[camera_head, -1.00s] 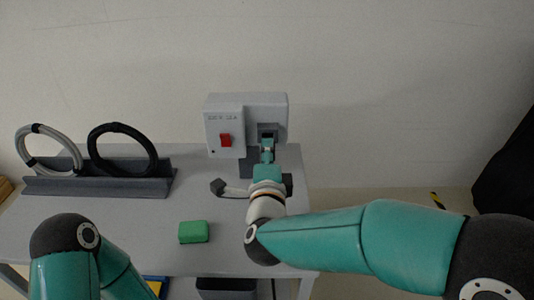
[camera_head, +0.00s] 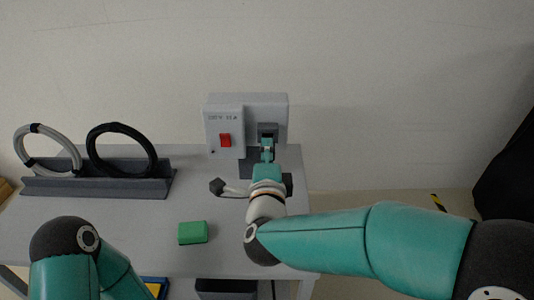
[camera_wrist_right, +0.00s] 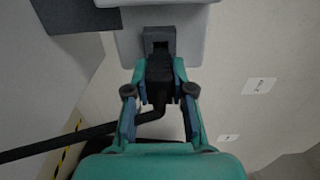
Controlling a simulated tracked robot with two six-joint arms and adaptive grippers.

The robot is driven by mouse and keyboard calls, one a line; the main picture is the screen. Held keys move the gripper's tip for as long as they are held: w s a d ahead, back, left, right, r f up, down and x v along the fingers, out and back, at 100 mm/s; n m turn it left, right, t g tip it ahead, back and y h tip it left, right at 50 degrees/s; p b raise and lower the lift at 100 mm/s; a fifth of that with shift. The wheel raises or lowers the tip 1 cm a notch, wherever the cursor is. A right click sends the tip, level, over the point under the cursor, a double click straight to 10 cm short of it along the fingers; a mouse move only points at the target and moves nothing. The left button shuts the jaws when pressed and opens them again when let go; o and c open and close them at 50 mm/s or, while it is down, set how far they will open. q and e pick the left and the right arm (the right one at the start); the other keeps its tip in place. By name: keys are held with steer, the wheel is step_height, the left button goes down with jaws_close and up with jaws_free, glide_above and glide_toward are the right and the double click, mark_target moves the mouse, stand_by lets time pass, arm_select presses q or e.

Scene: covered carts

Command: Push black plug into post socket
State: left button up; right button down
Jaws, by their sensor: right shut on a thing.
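My right gripper (camera_head: 267,152) is at the front of the grey post box (camera_head: 265,105), at its socket (camera_head: 268,130). The right wrist view shows the same gripper (camera_wrist_right: 160,92) shut on the black plug (camera_wrist_right: 159,72), with a finger on each side. The plug points at the dark socket housing (camera_wrist_right: 159,38) and its front end is right at the opening. I cannot tell how deep it sits. A black cable (camera_wrist_right: 80,140) runs from the plug to the left. My left arm shows at the lower left of the head view, but its gripper is out of view.
A red switch (camera_head: 225,140) is left of the socket. A green block (camera_head: 193,232) and a pale cable with a dark end (camera_head: 217,187) lie on the grey table (camera_head: 120,220). Grey (camera_head: 47,150) and black (camera_head: 121,150) cable coils stand in a rack at left.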

steer(key=shift+w+b, duration=0.35)
steer(key=shift+w, duration=1.2)
steer(key=c, duration=0.9)
jaws_free()
steer(key=s, duration=1.2)
